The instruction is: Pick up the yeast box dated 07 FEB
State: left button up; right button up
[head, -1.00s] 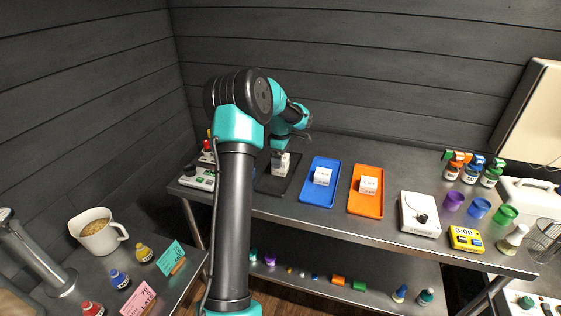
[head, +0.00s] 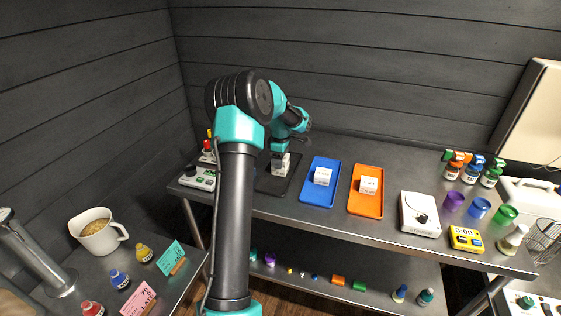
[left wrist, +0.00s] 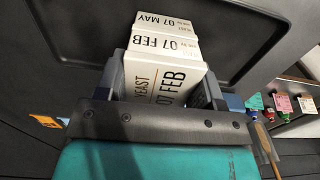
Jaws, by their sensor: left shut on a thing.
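The white yeast box dated 07 FEB (left wrist: 166,78) is between the two fingers of my left gripper (left wrist: 163,92), which is shut on it. My right gripper is not in view.
To the right, a blue tray (head: 318,193) and an orange tray (head: 365,204) each hold a white box with unreadable print. A device with a red knob (head: 207,146) stands close left.

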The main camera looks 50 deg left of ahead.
pick_arm(q)
jog(key=c, duration=0.3)
jog(key=shift+r, duration=0.15)
jog(key=shift+r, duration=1.3)
jog(key=s+d, duration=0.3)
jog(key=d, duration=0.1)
jog(key=s+d+r, duration=0.1)
jog(key=s+d, duration=0.2)
jog(key=d, duration=0.1)
jog(key=s+d+r, duration=0.1)
jog(key=s+d, duration=0.2)
jog(key=d, duration=0.2)
jog(key=shift+d+r, duration=0.1)
